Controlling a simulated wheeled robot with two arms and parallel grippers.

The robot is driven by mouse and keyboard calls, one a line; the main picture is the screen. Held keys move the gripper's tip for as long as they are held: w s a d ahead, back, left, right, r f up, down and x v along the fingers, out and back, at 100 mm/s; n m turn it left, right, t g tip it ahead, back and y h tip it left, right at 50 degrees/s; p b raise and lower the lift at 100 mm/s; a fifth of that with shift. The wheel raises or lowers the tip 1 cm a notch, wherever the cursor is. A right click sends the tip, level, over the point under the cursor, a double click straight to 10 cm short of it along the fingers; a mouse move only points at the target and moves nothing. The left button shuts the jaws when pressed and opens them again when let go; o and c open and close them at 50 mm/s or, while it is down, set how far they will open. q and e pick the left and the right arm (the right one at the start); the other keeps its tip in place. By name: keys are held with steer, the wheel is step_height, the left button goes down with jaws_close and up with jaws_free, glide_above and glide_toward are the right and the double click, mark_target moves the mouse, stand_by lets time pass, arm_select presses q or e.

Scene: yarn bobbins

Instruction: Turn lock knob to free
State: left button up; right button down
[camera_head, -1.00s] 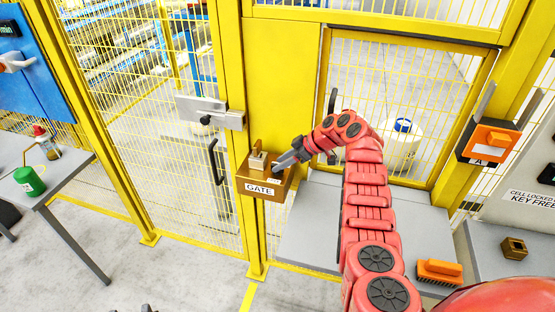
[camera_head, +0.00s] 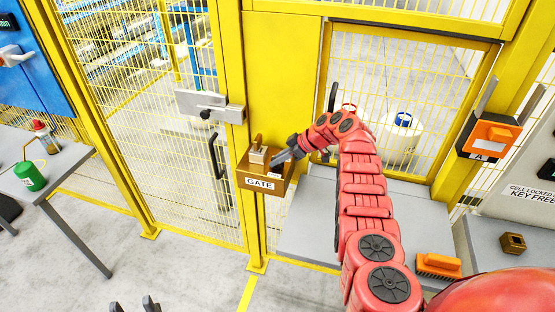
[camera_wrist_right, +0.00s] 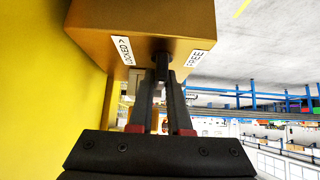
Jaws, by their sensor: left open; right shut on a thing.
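The brown lock box (camera_head: 250,181) with a GATE label is mounted on the yellow post. In the right wrist view, the box (camera_wrist_right: 150,18) shows a face with a LOCKED label (camera_wrist_right: 122,50) and a FREE label (camera_wrist_right: 195,58). A small dark knob (camera_wrist_right: 162,64) sits between the labels. My right gripper (camera_wrist_right: 163,80) is shut on the knob; its fingers hide part of it, and I cannot tell which label it points to. In the head view, my right gripper (camera_head: 280,160) is at the box's right side. My left gripper (camera_head: 150,304) is open and empty at the bottom edge.
A metal latch (camera_head: 208,107) and dark handle (camera_head: 215,158) are on the mesh gate, left of the box. A brass piece (camera_head: 257,154) stands on the box. An orange brush (camera_head: 438,265) lies at right, and a green can (camera_head: 30,176) stands on the left table.

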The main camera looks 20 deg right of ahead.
steer(key=shift+m+t+b, duration=0.3)
steer(key=shift+m+b, duration=0.1)
steer(key=shift+b, duration=0.05)
steer(key=shift+m+t+h+b, duration=0.45)
steer(key=shift+m+h, duration=0.15)
steer(key=shift+m, duration=0.2)
steer(key=m+t+h+b, duration=0.1)
steer(key=m+t+h, duration=0.1)
steer(key=m, duration=0.2)
steer(key=shift+a+h, duration=0.1)
steer(key=shift+h, duration=0.3)
steer(key=m+h+b, duration=0.2)
steer(key=m, duration=0.1)
steer(key=shift+f, duration=0.1)
steer(key=m+h+b, duration=0.4)
steer(key=m+b, duration=0.2)
steer(key=b, duration=0.1)
steer(key=shift+f+h, duration=0.1)
steer(key=shift+h, duration=0.2)
steer(key=shift+r+m+g+h+b, duration=0.25)
steer(key=shift+m+g+h+b, duration=0.3)
steer(key=shift+m+h+b, duration=0.65)
steer(key=c, duration=0.9)
jaws_free()
